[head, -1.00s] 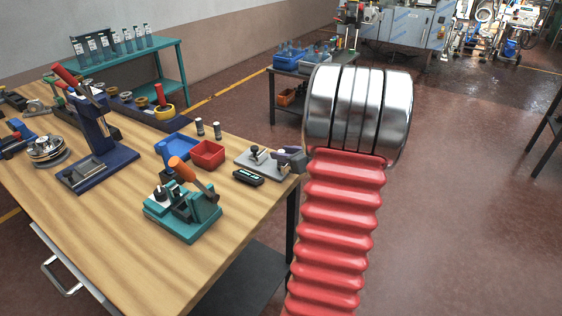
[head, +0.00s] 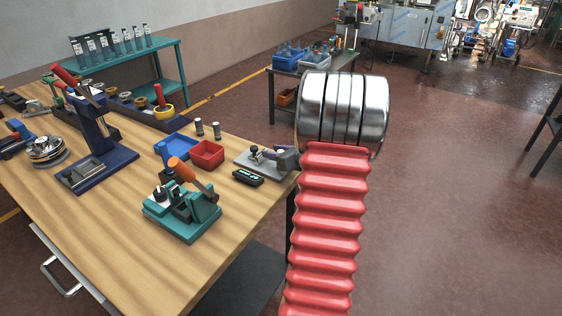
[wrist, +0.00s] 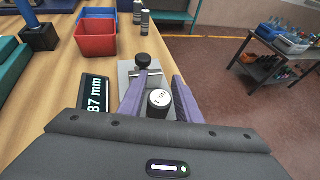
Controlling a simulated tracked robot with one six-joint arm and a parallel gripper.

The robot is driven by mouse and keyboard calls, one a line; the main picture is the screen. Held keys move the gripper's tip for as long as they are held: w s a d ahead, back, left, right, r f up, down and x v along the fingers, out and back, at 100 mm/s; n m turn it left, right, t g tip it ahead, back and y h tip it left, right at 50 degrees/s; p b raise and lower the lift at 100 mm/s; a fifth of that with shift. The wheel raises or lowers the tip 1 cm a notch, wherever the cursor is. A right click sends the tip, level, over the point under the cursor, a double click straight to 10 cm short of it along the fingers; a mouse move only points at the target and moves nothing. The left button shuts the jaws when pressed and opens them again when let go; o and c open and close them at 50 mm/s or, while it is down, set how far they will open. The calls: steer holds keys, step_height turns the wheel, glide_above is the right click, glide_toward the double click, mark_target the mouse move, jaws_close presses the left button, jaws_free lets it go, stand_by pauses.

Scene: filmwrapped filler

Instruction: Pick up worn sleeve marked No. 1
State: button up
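The worn sleeve marked No. 1 (wrist: 159,103) shows in the wrist view as a short upright cylinder with a pale, lettered top and a dark side. My gripper (wrist: 161,84) has two purple-grey fingers, one on each side of the sleeve. The fingers are apart, and a narrow gap shows beside the sleeve on the right; contact on the left is unclear. In the head view my gripper (head: 286,159) is mostly hidden behind my red arm at the table's right edge. The sleeve's lower part is hidden in the wrist view.
A metal plate fixture with a black knob (wrist: 143,60) and a display reading 87 mm (wrist: 96,92) sit close to the fingers. A red bin (head: 207,154), blue tray (head: 176,146), two small cylinders (head: 208,129) and a teal press (head: 182,212) stand left on the table.

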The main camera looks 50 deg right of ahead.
steer(key=shift+c, duration=0.7)
jaws_close()
step_height(320, 180, up, 18)
stand_by(0.5)
stand_by(0.5)
